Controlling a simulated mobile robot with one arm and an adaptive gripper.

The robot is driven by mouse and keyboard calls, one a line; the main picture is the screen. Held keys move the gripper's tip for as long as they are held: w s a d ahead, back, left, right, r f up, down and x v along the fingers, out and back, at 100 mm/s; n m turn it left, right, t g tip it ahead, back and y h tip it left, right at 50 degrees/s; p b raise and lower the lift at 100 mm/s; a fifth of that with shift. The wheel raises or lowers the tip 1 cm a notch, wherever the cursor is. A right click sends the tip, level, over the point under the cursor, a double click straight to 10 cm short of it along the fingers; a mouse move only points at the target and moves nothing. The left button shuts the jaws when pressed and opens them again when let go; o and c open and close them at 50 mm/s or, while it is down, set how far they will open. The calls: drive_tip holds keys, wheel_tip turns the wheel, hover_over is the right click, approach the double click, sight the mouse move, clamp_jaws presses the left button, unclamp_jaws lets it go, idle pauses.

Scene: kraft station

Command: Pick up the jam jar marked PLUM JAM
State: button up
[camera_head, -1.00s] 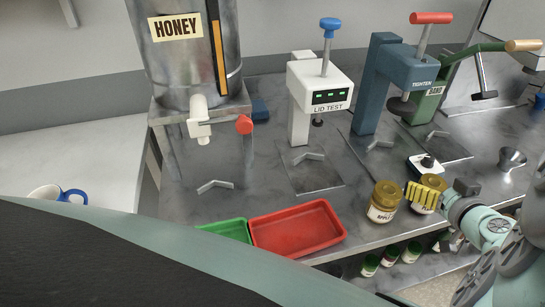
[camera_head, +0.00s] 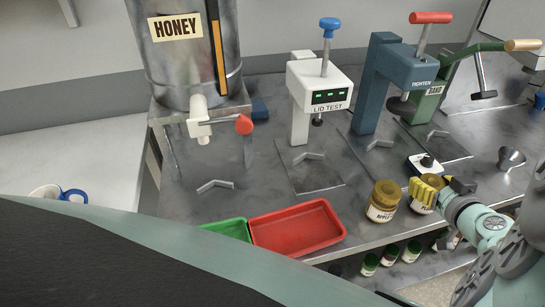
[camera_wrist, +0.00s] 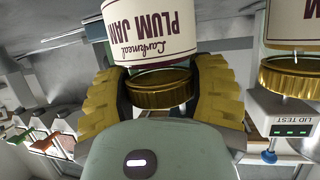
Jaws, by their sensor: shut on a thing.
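The jam jar marked PLUM JAM (camera_wrist: 152,30) shows upside down in the wrist view, with a cream label and a gold lid (camera_wrist: 160,88). My gripper (camera_wrist: 160,95) has its yellow ribbed fingers on both sides of the lid and is shut on the jar. In the head view my gripper (camera_head: 425,190) is at the bench's front edge, with the plum jar (camera_head: 423,207) partly hidden behind its fingers. I cannot tell whether the jar touches the bench.
A gold-lidded jar labelled APPLE (camera_head: 383,202) stands close to the left of my gripper. A red tray (camera_head: 297,228) and green tray (camera_head: 228,229) lie further left. The LID TEST press (camera_head: 320,85) and blue TIGHTEN press (camera_head: 385,80) stand behind. Several green-lidded jars (camera_head: 390,254) sit below.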

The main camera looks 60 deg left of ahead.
drive_tip(key=shift+c, duration=1.4)
drive_tip(key=shift+r, duration=0.1)
